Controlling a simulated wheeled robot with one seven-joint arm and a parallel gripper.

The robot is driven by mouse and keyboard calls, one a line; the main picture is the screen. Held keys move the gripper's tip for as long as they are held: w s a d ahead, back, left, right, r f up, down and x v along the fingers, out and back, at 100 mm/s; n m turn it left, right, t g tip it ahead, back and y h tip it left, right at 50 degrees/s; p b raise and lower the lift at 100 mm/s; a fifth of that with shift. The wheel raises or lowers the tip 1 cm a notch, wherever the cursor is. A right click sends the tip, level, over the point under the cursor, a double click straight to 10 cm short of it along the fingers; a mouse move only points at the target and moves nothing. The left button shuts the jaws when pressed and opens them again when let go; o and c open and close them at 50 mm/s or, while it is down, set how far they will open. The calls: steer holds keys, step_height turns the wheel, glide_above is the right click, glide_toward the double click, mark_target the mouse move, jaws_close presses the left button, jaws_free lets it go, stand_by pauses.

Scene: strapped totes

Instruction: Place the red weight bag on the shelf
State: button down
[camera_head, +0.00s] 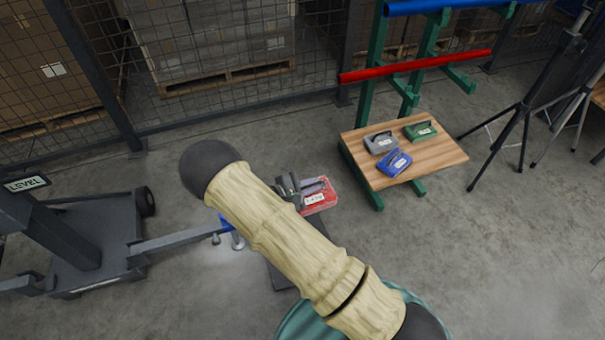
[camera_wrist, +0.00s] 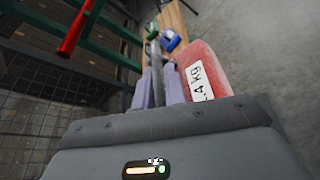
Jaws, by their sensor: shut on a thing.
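The red weight bag (camera_head: 322,200) has a white label and hangs in my gripper (camera_head: 302,188), to the left of the wooden shelf (camera_head: 445,163) and apart from it. In the wrist view the red bag (camera_wrist: 205,62) fills the right of my gripper (camera_wrist: 160,78), its label ending in "4 kg". My gripper is shut on the bag's handle; the grip itself is partly hidden. The shelf holds a grey bag (camera_head: 381,143), a green bag (camera_head: 420,131) and a blue bag (camera_head: 395,163).
A black tripod (camera_head: 522,110) stands to the right. A wire fence (camera_head: 100,80) runs behind.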

steer(key=s+d+f+n+t+y+b, duration=0.1)
steer(key=s+d+f+b, duration=0.4)
steer(key=b, duration=0.8)
steer(key=d+f, duration=0.3)
steer(key=d, duration=0.1)
steer(key=shift+s, duration=0.25)
steer(key=shift+s+n, duration=0.2)
steer(key=shift+n, duration=0.1)
